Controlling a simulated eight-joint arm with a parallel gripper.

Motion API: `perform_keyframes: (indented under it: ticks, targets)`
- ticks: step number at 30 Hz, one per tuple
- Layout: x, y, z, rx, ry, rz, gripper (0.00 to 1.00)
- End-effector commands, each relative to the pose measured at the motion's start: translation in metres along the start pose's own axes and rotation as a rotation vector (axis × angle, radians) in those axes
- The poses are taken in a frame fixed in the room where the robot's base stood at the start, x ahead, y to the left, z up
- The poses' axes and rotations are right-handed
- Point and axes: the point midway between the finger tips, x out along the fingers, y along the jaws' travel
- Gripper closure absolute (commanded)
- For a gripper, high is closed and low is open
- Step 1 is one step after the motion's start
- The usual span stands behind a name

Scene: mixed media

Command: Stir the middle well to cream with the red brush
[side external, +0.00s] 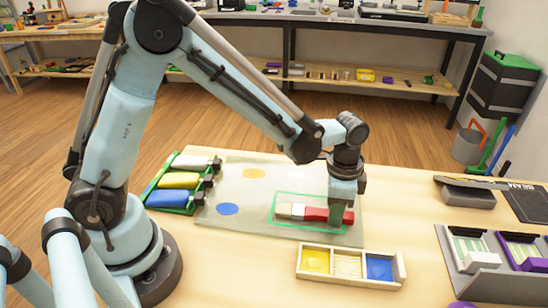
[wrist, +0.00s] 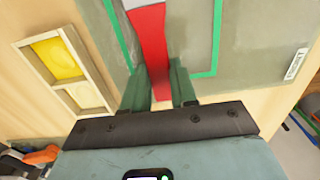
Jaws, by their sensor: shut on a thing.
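The red brush (side external: 315,213) has a red handle and a pale head pointing left. It lies level inside a green outline on the grey mat; I cannot tell if it is lifted slightly. My gripper (side external: 341,213) points down and is shut on the handle's right part. In the wrist view the red handle (wrist: 150,40) runs up from between the fingers of my gripper (wrist: 160,88); the head is out of view. The wooden tray (side external: 350,281) has a yellow well (side external: 316,261), a pale, streaked middle well (side external: 347,265) and a blue well (side external: 379,268).
The mat (side external: 245,200) carries a yellow spot (side external: 254,174) and a blue spot (side external: 228,209). A green rack at left holds white, yellow (side external: 179,180) and blue tubes. Grey bins (side external: 480,265) stand at right. The table between the tray and the bins is clear.

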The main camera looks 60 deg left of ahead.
Motion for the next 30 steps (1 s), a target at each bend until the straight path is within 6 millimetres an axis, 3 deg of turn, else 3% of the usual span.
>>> perform_keyframes:
  ticks: [30]
  targets:
    - [-0.021,0.0,0.0,0.0,0.0,0.0,0.93]
